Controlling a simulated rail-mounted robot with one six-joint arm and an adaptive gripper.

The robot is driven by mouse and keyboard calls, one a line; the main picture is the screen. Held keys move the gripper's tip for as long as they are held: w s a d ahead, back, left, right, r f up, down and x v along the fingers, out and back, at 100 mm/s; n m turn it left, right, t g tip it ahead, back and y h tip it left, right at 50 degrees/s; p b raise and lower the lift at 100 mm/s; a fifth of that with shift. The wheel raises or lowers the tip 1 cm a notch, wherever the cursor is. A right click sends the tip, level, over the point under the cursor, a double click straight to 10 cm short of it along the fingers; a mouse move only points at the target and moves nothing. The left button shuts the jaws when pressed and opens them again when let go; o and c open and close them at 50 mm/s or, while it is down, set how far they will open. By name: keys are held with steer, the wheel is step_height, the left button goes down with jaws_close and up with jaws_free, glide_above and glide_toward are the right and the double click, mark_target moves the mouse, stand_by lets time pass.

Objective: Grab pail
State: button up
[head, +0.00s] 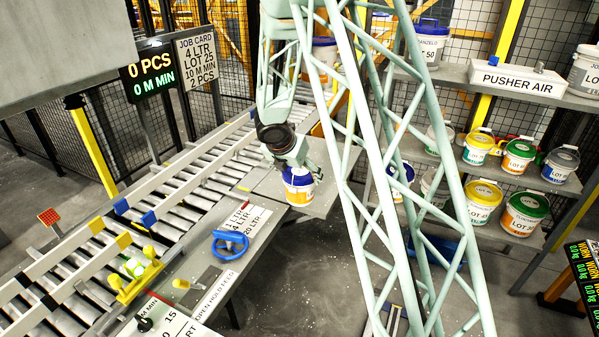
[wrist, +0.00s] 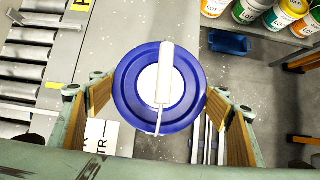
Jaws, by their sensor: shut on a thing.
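A white pail (head: 298,194) with a blue lid and an orange-and-blue label is upright at the right edge of the grey plate beside the conveyor in the head view. My gripper (head: 291,166) is directly above and around its top, shut on it. In the wrist view the blue lid (wrist: 125,108) with its white centre and pale handle lies between the wood-coloured pads of my gripper (wrist: 163,108). The pail's sides are mostly hidden there. I cannot tell whether its base touches the plate.
A roller conveyor (head: 188,173) with rails runs along the left. Shelves at right hold several pails, including a yellow-lidded one (head: 483,203). A green lattice frame (head: 366,130) crosses the head view. Floor right of the bench is mostly open.

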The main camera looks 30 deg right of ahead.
steer(key=shift+s+a+r, duration=0.1)
steer(key=shift+s+a, duration=0.2)
steer(key=shift+s, duration=0.4)
